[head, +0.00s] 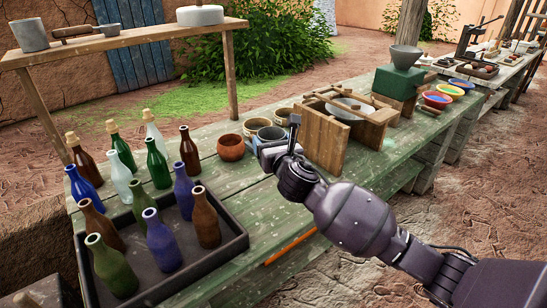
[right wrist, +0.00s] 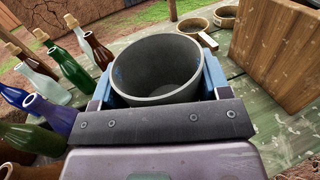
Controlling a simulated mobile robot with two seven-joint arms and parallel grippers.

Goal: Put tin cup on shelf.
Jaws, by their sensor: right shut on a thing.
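The tin cup (right wrist: 158,70) is grey, round and open-topped. In the right wrist view it sits upright between the two blue fingers of my right gripper (right wrist: 158,88), which is shut on it. In the head view my right gripper (head: 271,150) is over the green table, beside the small pots, and hides much of the cup (head: 271,134). The wooden shelf (head: 150,37) is a raised plank on posts at the upper left. My left gripper is not in view.
A dark tray (head: 195,268) of bottles stands front left. A terracotta pot (head: 231,148) and wooden box (head: 325,141) flank the gripper.

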